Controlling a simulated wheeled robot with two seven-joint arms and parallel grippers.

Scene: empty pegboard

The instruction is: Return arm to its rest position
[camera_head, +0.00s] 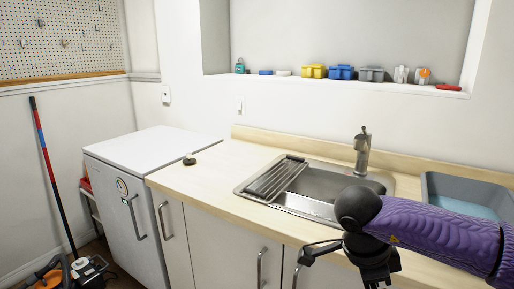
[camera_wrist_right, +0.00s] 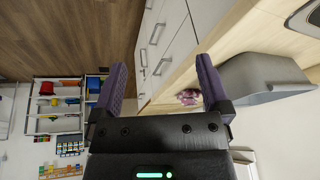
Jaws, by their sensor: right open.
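My right arm in its purple sleeve (camera_head: 440,232) comes in from the right in the head view. It reaches out in front of the sink counter. My right gripper (camera_head: 345,270) hangs at its end in front of the cabinet fronts. In the right wrist view my right gripper (camera_wrist_right: 162,75) has its two purple fingers wide apart with nothing between them. My left arm and gripper do not show.
The counter (camera_head: 210,170) holds a sink (camera_head: 325,190), a faucet (camera_head: 362,150), a small dark object (camera_head: 189,160) and a grey tub (camera_head: 465,190). A white appliance (camera_head: 140,220) stands left. A pegboard (camera_head: 70,30) with hooks hangs upper left. Shelves (camera_wrist_right: 58,110) show in the wrist view.

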